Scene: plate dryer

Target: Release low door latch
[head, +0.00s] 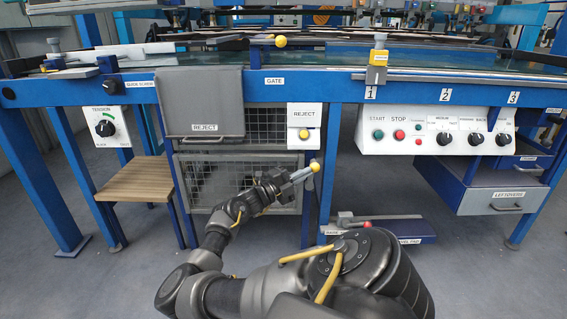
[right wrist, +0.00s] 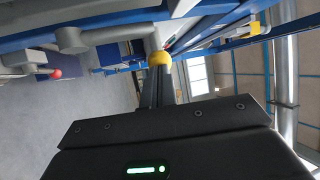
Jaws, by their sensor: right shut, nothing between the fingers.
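The low door (head: 215,185) is a grey mesh panel in a frame, below the REJECT panel, and looks shut. A yellow ball knob (head: 315,166), which looks like its latch, is by the blue post at the door's right edge. My right gripper (head: 303,174) is shut and empty, its fingertips at the knob. In the right wrist view the yellow knob (right wrist: 159,58) is right at the tips of the closed fingers (right wrist: 157,88); I cannot tell whether they touch. My forearm hides the door's lower part. My left gripper is not in view.
A REJECT box with a yellow button (head: 304,134) is above the knob. A lever with a red knob (head: 367,224) is low on the right. A control panel (head: 432,131) and LEFTOVERS drawer (head: 497,201) are further right. A wooden shelf (head: 138,181) is on the left.

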